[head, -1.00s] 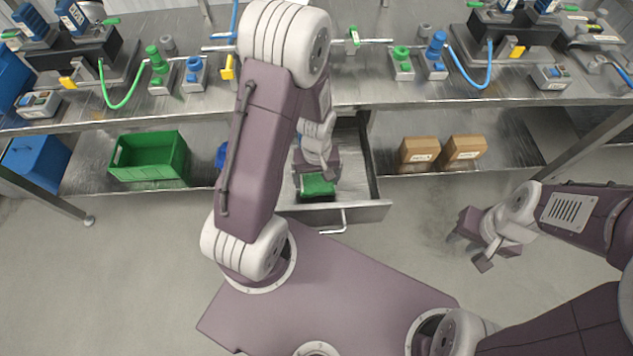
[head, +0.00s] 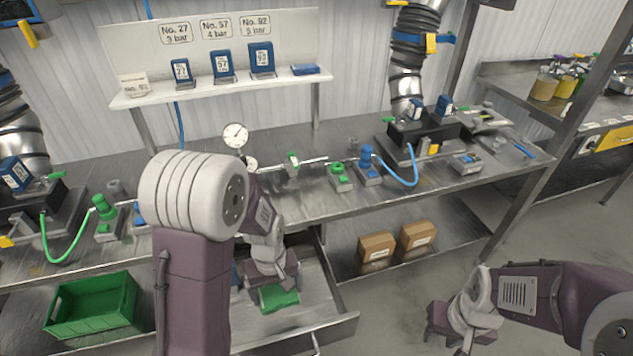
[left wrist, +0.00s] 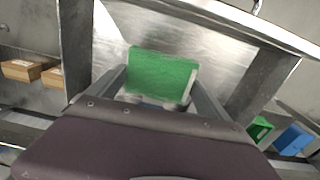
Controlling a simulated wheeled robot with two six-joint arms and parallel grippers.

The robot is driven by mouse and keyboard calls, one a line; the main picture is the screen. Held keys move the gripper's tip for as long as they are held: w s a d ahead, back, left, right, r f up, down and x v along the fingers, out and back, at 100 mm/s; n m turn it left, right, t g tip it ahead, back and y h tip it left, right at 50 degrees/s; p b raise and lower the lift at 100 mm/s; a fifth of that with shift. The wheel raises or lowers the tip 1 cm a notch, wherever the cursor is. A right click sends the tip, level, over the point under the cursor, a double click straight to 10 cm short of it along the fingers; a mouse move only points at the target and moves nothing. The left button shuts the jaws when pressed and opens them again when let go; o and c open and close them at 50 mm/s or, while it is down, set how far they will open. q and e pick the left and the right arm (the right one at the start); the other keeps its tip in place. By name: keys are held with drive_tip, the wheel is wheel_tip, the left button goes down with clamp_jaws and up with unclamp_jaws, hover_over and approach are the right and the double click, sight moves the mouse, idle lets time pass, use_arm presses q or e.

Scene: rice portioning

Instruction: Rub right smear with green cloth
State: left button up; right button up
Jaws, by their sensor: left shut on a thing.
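A green cloth (head: 279,298) is in the open metal drawer (head: 335,325) under the bench. My left gripper (head: 274,283) is down in the drawer and shut on the cloth. In the left wrist view the cloth (left wrist: 163,75) sits between the two fingers, against the bare metal of the drawer. My right gripper (head: 447,335) hangs empty in front of the lower shelf, its fingers apart. I cannot make out a smear in either view; my left arm hides part of the bench.
The bench top carries a green-knobbed block (head: 340,178), a blue-knobbed block (head: 369,170) and a black machine (head: 425,133). Two cardboard boxes (head: 377,247) and a green crate (head: 92,305) stand on the lower shelf. A bare strip runs along the bench's front edge.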

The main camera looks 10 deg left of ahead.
sight(279, 290)
use_arm(q)
wheel_tip(279, 290, up, 8)
drive_tip(key=p, duration=0.6)
drive_tip(key=shift+p, duration=0.4)
drive_tip(key=shift+w+d+f+m+b, duration=0.15)
drive_tip(key=shift+w+f+m+b, duration=0.25)
drive_tip(key=shift+f+m+b, duration=0.4)
drive_tip(key=w+m, duration=0.1)
drive_tip(key=m+b, duration=0.1)
drive_tip(key=w+d+m, duration=0.1)
drive_tip(key=shift+w+f+m, duration=0.3)
drive_tip(key=shift+f, duration=0.1)
drive_tip(key=shift+w+d+m, duration=0.15)
drive_tip(key=shift+w+m, duration=0.2)
drive_tip(key=shift+m, duration=0.45)
